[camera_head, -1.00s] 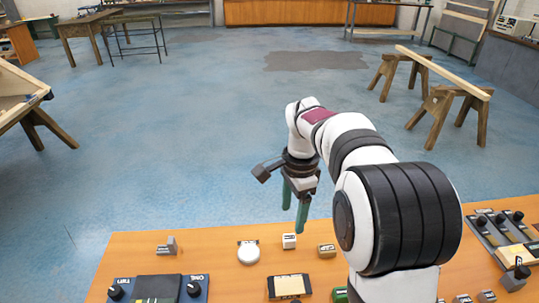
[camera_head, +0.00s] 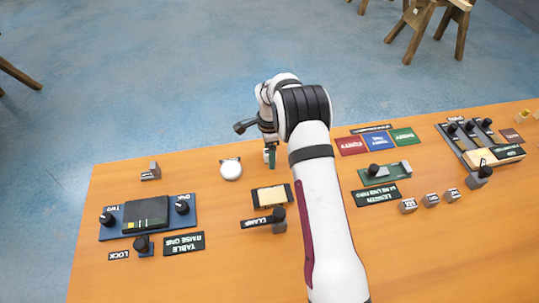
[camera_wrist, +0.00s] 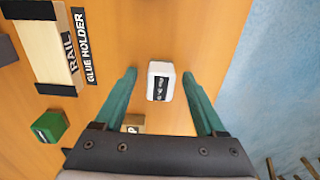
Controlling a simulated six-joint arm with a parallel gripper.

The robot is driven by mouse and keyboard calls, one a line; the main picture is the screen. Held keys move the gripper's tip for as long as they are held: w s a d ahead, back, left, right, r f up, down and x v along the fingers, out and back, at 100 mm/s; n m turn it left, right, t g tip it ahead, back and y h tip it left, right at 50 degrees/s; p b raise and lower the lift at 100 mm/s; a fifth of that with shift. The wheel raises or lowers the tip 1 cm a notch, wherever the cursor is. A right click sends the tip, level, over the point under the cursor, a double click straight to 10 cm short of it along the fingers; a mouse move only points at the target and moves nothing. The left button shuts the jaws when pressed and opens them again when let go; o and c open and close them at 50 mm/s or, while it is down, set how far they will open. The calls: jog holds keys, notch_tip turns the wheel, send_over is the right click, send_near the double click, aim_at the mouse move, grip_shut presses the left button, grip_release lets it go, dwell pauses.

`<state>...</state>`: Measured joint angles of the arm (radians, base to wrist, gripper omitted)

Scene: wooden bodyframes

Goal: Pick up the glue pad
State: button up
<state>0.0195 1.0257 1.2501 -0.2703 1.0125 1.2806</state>
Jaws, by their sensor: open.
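A small white block with a black label (camera_wrist: 160,81) lies on the wooden table, between my gripper's fingertips in the wrist view. It looks like the glue pad, but its label is too small to read surely. Wood shows between the block and each green finger. My gripper (camera_head: 271,158) is open and empty, pointing down near the table's far edge.
A tray holding a pale block, labelled RAIL and GLUE HOLDER (camera_wrist: 88,46), stands left in the wrist view. A green block (camera_wrist: 50,126) and a wooden block (camera_wrist: 133,122) are nearby. Control panels line the table.

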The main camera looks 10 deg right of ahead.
jog(key=shift+f, duration=0.2)
grip_shut()
dwell(0.3)
jog(key=shift+r, duration=0.55)
notch_tip(320, 180, up, 3)
jog(key=shift+w+f, duration=0.1)
jog(key=s+d+r, duration=0.6)
jog(key=d+r, duration=0.1)
jog(key=d, duration=0.3)
jog(key=shift+s+r, duration=0.15)
jog(key=c, duration=0.6)
grip_release()
jog(key=shift+c, duration=0.2)
grip_shut()
